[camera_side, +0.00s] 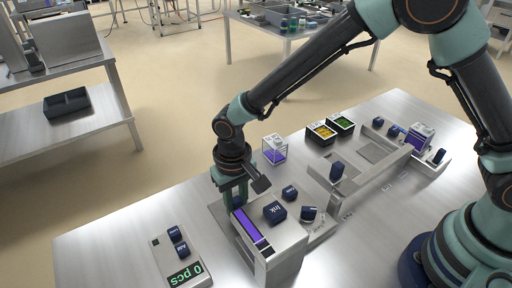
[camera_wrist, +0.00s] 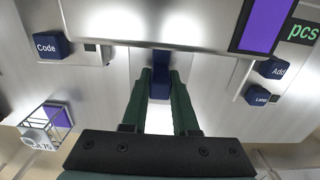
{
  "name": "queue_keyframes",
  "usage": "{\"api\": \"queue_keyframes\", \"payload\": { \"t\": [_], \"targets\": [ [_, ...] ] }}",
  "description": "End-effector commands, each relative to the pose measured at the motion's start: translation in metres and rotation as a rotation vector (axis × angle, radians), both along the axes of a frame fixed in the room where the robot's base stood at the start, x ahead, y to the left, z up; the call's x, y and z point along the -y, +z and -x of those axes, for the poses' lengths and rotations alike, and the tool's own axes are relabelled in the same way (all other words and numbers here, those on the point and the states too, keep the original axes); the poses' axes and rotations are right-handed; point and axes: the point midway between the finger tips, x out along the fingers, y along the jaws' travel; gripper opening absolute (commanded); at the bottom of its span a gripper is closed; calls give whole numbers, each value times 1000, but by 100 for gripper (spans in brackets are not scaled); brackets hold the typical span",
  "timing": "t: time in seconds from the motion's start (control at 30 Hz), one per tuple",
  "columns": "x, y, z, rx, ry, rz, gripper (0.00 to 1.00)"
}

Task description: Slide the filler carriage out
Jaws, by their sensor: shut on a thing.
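My gripper (camera_side: 233,196) points down at the far end of a grey metal housing (camera_side: 280,248) with a purple strip (camera_side: 248,228) on top. In the wrist view, the fingers (camera_wrist: 160,88) are closed on a dark blue handle (camera_wrist: 160,75), which stands against bright metal. In the side view the fingers hide most of this handle. No label in view names the filler carriage, and I cannot tell whether the held handle belongs to it. A long grey rail unit (camera_side: 362,176) with several blue knobs lies to the right.
A counter panel (camera_side: 187,275) reading "0 pcs" lies left. An "Ink" block (camera_side: 275,212) and a "Code" knob (camera_wrist: 50,44) are close to the gripper. A clear box with purple contents (camera_side: 274,150) and trays of yellow (camera_side: 321,133) and green (camera_side: 341,123) stand behind.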

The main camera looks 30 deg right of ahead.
Motion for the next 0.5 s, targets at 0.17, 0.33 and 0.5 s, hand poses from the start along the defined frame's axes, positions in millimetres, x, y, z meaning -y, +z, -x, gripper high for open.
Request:
{"api": "queue_keyframes", "payload": {
  "t": [0.17, 0.33, 0.5],
  "targets": [
    [0, 0, -11, 2, -2, -2, 0],
    [0, 1, -22, 3, -1, -2, 0],
    [0, 1, -32, 2, -1, -2, 0]
  ]
}}
